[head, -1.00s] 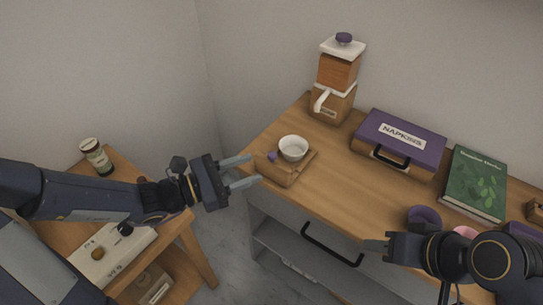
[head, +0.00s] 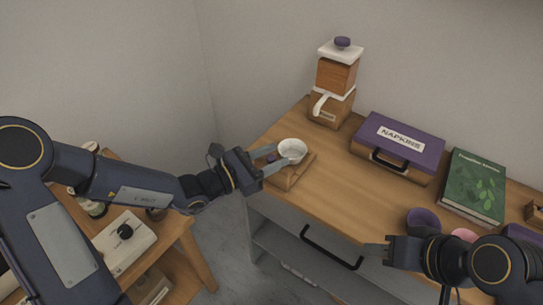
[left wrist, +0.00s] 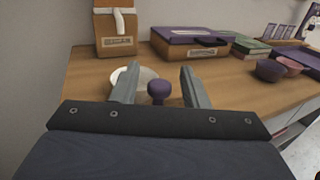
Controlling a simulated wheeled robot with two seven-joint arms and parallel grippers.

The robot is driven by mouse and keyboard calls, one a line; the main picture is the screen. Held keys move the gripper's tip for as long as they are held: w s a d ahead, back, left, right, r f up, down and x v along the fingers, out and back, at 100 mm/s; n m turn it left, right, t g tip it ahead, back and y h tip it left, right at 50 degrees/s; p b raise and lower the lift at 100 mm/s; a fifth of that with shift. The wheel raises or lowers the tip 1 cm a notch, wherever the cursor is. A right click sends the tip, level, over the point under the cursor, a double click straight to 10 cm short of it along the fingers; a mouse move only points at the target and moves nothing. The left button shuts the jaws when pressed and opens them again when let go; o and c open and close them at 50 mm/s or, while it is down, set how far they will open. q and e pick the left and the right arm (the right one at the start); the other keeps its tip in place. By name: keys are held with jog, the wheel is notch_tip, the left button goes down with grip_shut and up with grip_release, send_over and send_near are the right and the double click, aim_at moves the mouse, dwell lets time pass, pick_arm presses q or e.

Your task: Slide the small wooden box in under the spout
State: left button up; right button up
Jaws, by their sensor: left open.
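The small wooden box (head: 288,181) sits at the counter's left front corner. A white bowl (head: 292,150) rests on its top, and a purple knob (head: 271,159) is on its near left side. My left gripper (head: 282,155) is open at the box. In the left wrist view the purple knob (left wrist: 158,91) shows between the open fingers, with the white bowl (left wrist: 140,78) behind, partly hidden by the left finger. The spout (head: 319,104) is white and sticks out from a tall wooden grinder (head: 335,88) behind the box. My right gripper (head: 374,251) hangs near the counter's front edge; its jaws are unclear.
A purple napkins case (head: 405,137) and a green book (head: 474,187) lie to the right. A purple cup (head: 423,217) and a pink cup (head: 464,235) stand near the right arm. The counter between box and grinder looks clear. A lower side table (head: 180,247) is at left.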

pick_arm(q)
jog(key=shift+c, duration=0.4)
grip_shut()
